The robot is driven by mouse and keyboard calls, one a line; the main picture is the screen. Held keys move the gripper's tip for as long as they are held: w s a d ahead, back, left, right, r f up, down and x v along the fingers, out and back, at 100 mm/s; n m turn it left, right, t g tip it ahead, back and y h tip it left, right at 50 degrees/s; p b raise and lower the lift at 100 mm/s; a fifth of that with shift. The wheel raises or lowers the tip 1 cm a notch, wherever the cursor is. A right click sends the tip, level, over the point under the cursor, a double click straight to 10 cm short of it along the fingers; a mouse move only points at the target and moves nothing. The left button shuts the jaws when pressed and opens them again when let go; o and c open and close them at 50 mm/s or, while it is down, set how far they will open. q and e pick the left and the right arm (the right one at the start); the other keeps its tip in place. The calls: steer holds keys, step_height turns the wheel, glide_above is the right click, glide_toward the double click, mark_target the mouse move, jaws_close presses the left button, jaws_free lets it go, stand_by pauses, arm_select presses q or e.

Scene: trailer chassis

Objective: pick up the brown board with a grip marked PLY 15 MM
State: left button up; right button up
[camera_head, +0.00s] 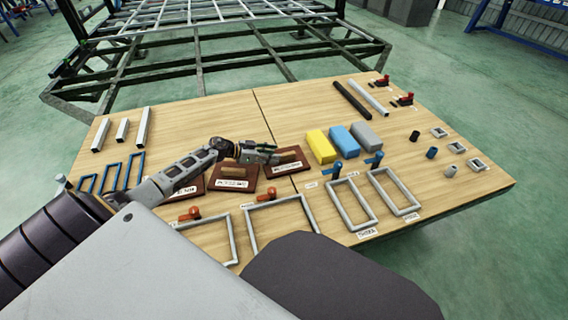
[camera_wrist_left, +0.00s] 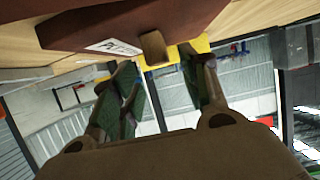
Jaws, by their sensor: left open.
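Several brown boards with grips lie near the middle of the table: a left board (camera_head: 192,187), a middle board (camera_head: 244,184) and a right board (camera_head: 297,167). Each has a white label, too small to read surely in the head view. My left gripper (camera_head: 274,154) is over the right board, close to its grip, and partly hides it. In the left wrist view, a brown board (camera_wrist_left: 130,20) has a label starting "P", the rest unreadable. Its grip (camera_wrist_left: 153,48) shows between the open fingertips of the left gripper (camera_wrist_left: 160,68), with nothing held. My right gripper is out of view.
Yellow (camera_head: 320,147), blue (camera_head: 344,141) and grey (camera_head: 365,134) blocks stand right of the boards. Grey rectangular frames (camera_head: 352,203) and orange-handled tools (camera_head: 194,212) lie in front. The trailer chassis (camera_head: 200,62) stands behind the table.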

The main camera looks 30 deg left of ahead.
mark_target(284, 158)
arm_select(q)
steer(key=shift+b+x, duration=0.75)
steer(key=shift+x, duration=0.75)
steer(key=shift+a, duration=0.1)
steer(key=shift+c, duration=0.4)
jaws_close()
